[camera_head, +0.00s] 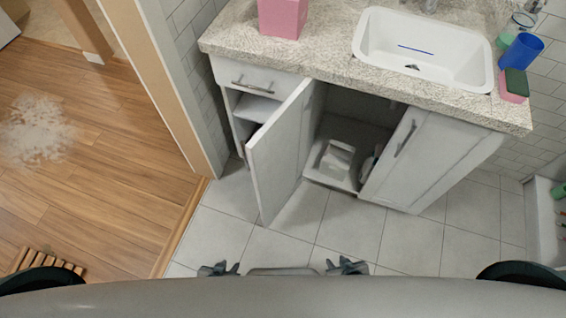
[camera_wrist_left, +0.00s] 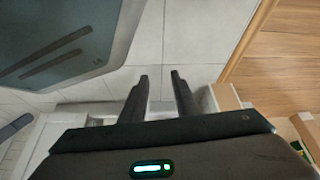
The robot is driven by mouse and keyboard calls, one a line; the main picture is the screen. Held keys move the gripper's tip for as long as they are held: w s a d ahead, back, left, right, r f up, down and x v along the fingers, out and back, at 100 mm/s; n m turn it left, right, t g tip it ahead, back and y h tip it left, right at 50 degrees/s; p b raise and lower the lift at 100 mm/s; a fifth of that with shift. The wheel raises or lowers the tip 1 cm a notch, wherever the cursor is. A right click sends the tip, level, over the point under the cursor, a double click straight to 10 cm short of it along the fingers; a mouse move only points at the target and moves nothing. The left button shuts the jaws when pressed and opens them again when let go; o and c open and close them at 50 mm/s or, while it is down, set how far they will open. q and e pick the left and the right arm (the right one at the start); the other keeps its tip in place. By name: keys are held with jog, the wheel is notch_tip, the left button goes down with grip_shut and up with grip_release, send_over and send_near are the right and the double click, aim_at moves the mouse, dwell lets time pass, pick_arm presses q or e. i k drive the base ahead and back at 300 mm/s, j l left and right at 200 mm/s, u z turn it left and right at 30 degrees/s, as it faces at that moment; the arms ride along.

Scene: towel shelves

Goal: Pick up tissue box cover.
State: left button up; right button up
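A pink box (camera_head: 282,16), which looks like the tissue box cover, stands on the left part of the stone countertop, its top cut off by the picture edge. My left gripper (camera_head: 219,268) is low at the bottom of the head view, far from the box. In the left wrist view its two dark fingers (camera_wrist_left: 159,80) are apart with only floor tiles between them, so it is open and empty. My right gripper (camera_head: 346,267) is also low at the bottom of the head view, away from the box. Its opening is too small to judge.
The countertop (camera_head: 330,48) holds a white sink (camera_head: 420,50), a blue cup (camera_head: 521,50) and a pink and green sponge (camera_head: 514,84). Below, a cabinet door (camera_head: 282,150) stands open toward me; a white item (camera_head: 338,158) lies inside. The tiled floor in front is clear.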

aim_at(331, 168)
jog(key=i+j+z, duration=0.15)
jog(key=j+z, duration=0.3)
jog(key=j, duration=0.15)
jog(key=i+j+z, duration=0.1)
jog(key=j+z, duration=0.3)
jog(key=j, duration=0.25)
jog(key=j+z, duration=0.45)
jog(key=j, duration=0.15)
jog(key=k+j+z, duration=0.15)
jog(key=j+z, duration=0.3)
jog(key=j, duration=0.2)
jog(key=k+j+z, duration=0.25)
jog(key=j+z, duration=0.15)
jog(key=j, duration=0.15)
jog(key=i+l+u, duration=0.15)
jog(key=l, duration=0.15)
jog(key=i+l+u, duration=0.15)
jog(key=l, duration=0.15)
jog(key=i+l+u, duration=0.2)
jog(key=k+l, duration=0.05)
jog(key=l, duration=0.05)
